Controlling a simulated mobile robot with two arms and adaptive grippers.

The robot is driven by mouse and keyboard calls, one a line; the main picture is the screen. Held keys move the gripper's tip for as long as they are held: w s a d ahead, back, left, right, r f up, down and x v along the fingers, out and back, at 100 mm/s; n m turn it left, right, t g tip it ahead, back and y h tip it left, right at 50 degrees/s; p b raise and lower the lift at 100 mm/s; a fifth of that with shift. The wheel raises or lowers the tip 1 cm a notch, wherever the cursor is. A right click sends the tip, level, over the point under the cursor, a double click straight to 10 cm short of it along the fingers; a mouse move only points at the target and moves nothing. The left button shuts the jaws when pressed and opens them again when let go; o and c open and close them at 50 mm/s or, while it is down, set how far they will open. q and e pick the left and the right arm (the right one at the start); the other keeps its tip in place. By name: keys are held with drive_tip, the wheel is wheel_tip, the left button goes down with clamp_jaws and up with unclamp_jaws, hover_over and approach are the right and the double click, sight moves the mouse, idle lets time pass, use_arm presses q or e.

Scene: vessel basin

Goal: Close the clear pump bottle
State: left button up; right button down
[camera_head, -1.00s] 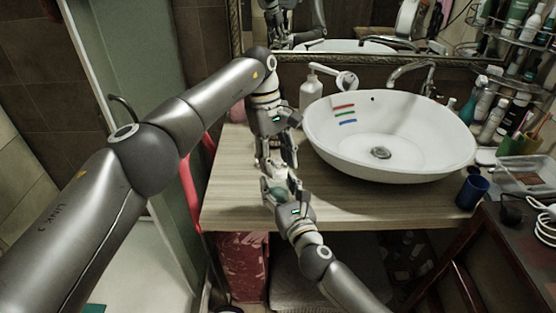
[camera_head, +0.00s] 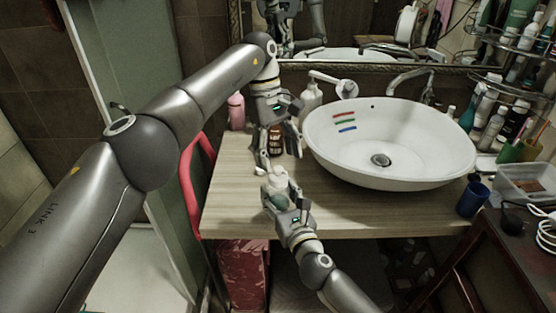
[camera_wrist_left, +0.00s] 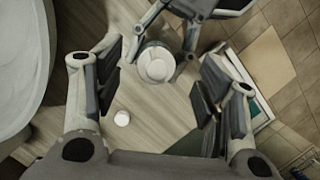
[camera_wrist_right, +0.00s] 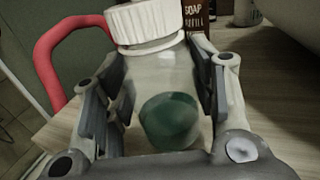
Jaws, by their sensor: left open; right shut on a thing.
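A clear bottle (camera_wrist_right: 165,90) with dark green liquid in its lower part stands between the fingers of my right gripper (camera_head: 277,188), which is shut on it. A white ribbed cap (camera_wrist_right: 147,22) sits on its neck and looks slightly tilted in the right wrist view; whether it is fully tight I cannot tell. In the left wrist view the cap (camera_wrist_left: 155,65) shows from above. My left gripper (camera_head: 282,157) is open and empty, above and behind the bottle, with its fingers spread apart and clear of the cap.
A brown soap bottle (camera_head: 275,140) stands behind my left gripper's fingers. A white pump dispenser (camera_head: 311,102) and a pink bottle (camera_head: 236,110) stand farther back. The white basin (camera_head: 390,150) fills the counter's right side. Bare wood (camera_head: 235,190) lies left of the bottle.

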use_arm(q)
drive_tip(key=shift+c, duration=0.4)
drive_tip(key=n, duration=1)
drive_tip(key=shift+w+r+t+y, duration=0.1)
drive_tip(key=shift+r+t+y, duration=0.1)
drive_tip(key=shift+t+y, duration=0.2)
drive_tip(key=n, duration=0.4)
drive_tip(key=shift+r+n, duration=0.1)
drive_tip(key=shift+n, duration=0.3)
drive_tip(key=n, duration=0.6)
drive_tip(key=shift+r+t+y, duration=0.15)
drive_tip(key=shift+t+y, duration=0.15)
drive_tip(key=n, duration=0.4)
drive_tip(key=shift+r+n, duration=0.15)
drive_tip(key=shift+n, duration=0.15)
drive_tip(key=n, duration=0.6)
drive_tip(key=shift+r+t, duration=0.15)
drive_tip(key=shift+t, duration=0.25)
drive_tip(key=n, duration=0.5)
drive_tip(key=shift+r+n+y, duration=0.15)
drive_tip(key=shift+n+y, duration=0.15)
drive_tip(key=shift+n, duration=0.1)
drive_tip(key=n, duration=0.5)
drive_tip(key=shift+r+t, duration=0.15)
drive_tip(key=shift+t, duration=0.25)
